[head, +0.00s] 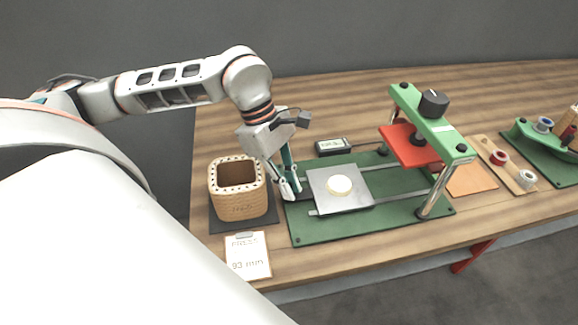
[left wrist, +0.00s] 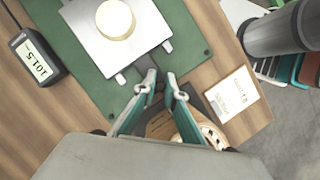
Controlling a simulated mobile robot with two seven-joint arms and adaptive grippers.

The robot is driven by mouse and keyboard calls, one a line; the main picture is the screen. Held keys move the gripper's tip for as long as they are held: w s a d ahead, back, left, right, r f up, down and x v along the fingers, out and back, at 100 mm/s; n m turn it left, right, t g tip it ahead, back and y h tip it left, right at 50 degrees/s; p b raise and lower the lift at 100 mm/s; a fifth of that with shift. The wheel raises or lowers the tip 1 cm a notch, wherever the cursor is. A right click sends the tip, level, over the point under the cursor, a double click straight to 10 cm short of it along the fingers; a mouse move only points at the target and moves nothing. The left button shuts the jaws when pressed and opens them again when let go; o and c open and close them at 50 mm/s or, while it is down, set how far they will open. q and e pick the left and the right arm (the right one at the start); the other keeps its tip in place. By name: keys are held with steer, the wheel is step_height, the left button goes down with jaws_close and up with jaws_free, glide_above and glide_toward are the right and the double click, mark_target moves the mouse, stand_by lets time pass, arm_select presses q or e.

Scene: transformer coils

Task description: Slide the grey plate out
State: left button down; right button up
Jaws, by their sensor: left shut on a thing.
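The grey plate (head: 325,192) is a flat metal square bearing a round cream disc (head: 340,186). It sits on two rails over the left part of a green base (head: 310,229), clear of the red pressing plate (head: 410,147) at right. The plate also shows in the left wrist view (left wrist: 143,35). My left gripper (head: 292,188) is at the plate's left edge, its fingers pointing down. My right gripper is not in view.
A small display (head: 332,146) sits behind the base. The green press frame (head: 435,130) with a black knob rises at right, with spools beyond.

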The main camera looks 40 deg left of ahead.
arm_select(q)
steer(key=shift+s+a+r, duration=0.1)
steer(key=shift+a, duration=0.1)
stand_by(0.3)
steer(key=c, duration=2.1)
jaws_free()
steer(key=v, duration=1.2)
steer(key=shift+d, duration=0.1)
